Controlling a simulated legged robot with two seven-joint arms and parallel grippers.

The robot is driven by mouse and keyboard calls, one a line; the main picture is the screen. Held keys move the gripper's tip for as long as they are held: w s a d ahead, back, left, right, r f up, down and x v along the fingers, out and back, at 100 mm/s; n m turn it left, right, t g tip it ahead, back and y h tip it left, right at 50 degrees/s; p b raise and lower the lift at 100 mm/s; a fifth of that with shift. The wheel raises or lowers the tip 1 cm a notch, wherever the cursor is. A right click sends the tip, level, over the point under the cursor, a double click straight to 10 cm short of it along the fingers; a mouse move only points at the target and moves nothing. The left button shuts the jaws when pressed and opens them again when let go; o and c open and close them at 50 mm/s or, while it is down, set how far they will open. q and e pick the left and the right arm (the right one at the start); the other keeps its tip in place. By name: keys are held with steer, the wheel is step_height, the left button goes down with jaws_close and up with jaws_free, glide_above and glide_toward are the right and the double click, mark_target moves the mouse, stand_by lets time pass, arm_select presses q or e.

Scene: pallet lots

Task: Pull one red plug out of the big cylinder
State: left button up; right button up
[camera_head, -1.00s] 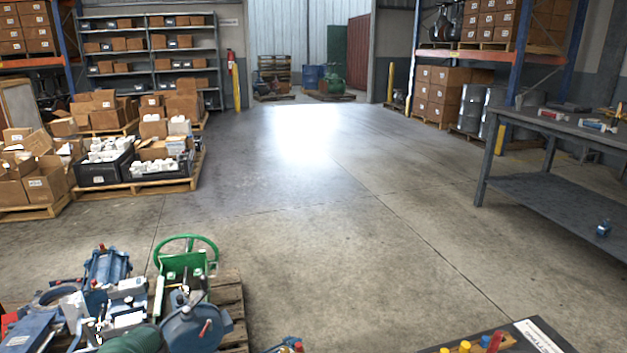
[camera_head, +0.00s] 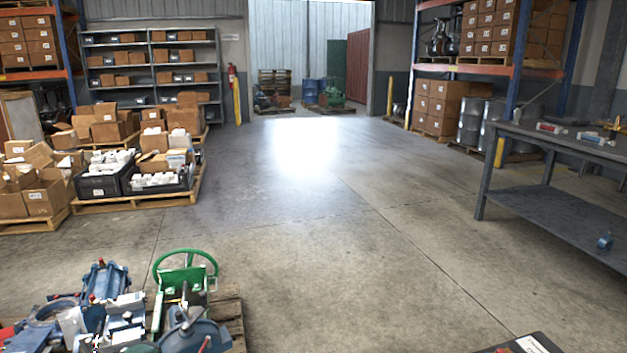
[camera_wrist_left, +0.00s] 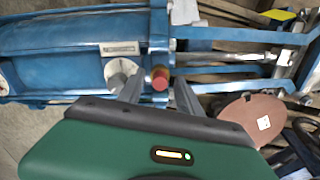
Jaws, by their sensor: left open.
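The big blue cylinder (camera_wrist_left: 75,45) lies across the upper left of the left wrist view, with a label plate and a round silver fitting near its right end. A red plug (camera_wrist_left: 160,76) stands out beside that end. My left gripper (camera_wrist_left: 158,86) is open, with one finger on each side of the red plug in the picture. I cannot tell whether either finger touches it. In the head view a blue cylinder (camera_head: 106,279) with a red tip lies among parts at the lower left. My right gripper is in neither current view.
A green handwheel (camera_head: 186,267) stands on a wooden pallet (camera_head: 231,315) crowded with parts. A reddish-brown disc (camera_wrist_left: 249,119) and blue bars (camera_wrist_left: 235,34) lie right of the gripper. A grey workbench (camera_head: 560,150) stands at the right. The middle floor is clear.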

stand_by(0.4)
arm_select(q)
jaws_close()
steer(key=shift+r, duration=0.1)
stand_by(1.3)
steer(key=shift+s+a+r+p, duration=0.1)
steer(key=shift+a+r+p, duration=0.05)
steer(key=shift+r+p, duration=2.7)
